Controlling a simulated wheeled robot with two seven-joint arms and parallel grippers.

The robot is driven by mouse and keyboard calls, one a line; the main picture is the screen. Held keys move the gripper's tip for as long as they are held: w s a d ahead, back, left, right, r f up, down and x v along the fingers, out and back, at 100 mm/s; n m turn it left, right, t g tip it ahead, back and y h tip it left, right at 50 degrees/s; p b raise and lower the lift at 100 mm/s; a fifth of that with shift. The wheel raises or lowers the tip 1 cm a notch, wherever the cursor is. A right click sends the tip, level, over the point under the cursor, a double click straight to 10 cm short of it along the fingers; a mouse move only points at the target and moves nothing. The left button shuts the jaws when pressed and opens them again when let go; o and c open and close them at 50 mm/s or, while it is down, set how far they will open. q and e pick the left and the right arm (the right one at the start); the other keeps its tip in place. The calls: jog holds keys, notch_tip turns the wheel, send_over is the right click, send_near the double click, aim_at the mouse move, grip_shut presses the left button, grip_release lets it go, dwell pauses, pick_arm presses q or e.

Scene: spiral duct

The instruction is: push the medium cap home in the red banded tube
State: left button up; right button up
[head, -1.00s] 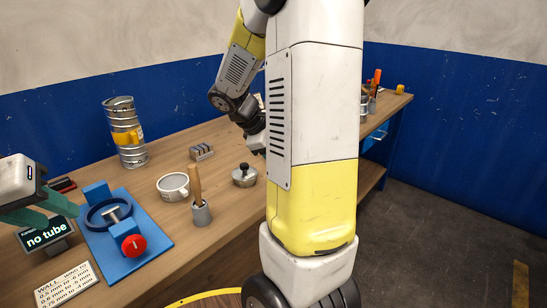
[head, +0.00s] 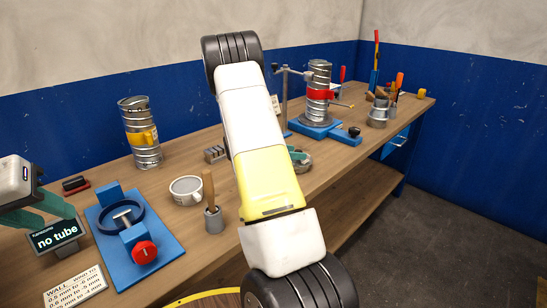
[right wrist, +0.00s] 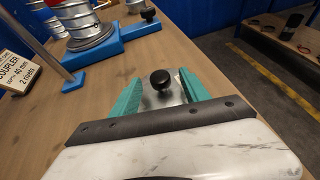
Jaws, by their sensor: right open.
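A metal cap with a black knob (right wrist: 161,83) sits on the bench between the fingers of my right gripper (right wrist: 157,92). That gripper is open, and I cannot tell whether its fingers touch the cap. In the head view the cap (head: 302,161) is partly hidden behind my right arm. The red banded tube (head: 318,108) stands upright on a blue base (head: 318,129) further back. Its lower part (right wrist: 88,22) shows at the top left in the right wrist view. My left gripper (head: 45,212) is open and empty at the left edge.
A yellow banded tube (head: 140,135), a white-rimmed cup (head: 187,191) and a wooden-handled tool in a grey pot (head: 212,205) stand on the bench. A blue fixture with a red knob (head: 137,240) lies front left. A "coupler" sign (right wrist: 14,73) stands left of the blue base.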

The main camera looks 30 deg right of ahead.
jog(key=shift+x, duration=1.3)
grip_shut()
